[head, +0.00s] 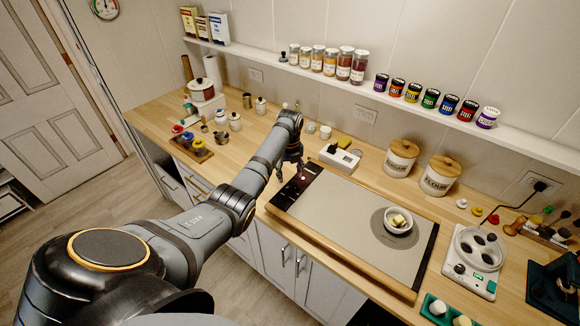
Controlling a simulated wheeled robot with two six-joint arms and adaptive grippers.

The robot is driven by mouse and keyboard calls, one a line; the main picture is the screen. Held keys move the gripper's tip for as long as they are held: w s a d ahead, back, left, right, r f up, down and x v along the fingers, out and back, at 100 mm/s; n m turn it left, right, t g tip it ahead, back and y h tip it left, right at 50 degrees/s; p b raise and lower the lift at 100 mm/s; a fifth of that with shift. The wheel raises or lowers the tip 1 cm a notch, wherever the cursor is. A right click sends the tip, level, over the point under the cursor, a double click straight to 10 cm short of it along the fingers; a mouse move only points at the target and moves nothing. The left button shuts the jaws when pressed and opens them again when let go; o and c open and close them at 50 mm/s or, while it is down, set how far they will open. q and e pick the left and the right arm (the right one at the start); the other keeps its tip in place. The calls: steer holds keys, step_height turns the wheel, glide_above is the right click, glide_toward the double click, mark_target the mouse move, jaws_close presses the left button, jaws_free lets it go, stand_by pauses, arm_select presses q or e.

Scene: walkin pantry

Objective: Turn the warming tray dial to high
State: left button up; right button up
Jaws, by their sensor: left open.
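The warming tray (340,222) lies on the wooden counter, with a pale flat top and a dark panel (287,196) along its left end. A few small light marks show on this panel. I cannot make out the dial or its setting; my gripper covers part of that area. My left gripper (289,173) is open and points down over the far part of the dark panel. I cannot tell whether its fingers touch anything. My right gripper is out of view.
A white bowl of yellow pieces (398,221) stands on the tray's right part. A white box (341,157) and canisters (401,157) stand behind the tray. A white appliance with dark round wells (474,260) is to the right. A shelf of jars (360,67) runs above.

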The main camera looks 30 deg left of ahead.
mark_target(290, 187)
arm_select(q)
step_height(290, 187, up, 5)
steer(key=shift+r, duration=0.1)
stand_by(0.5)
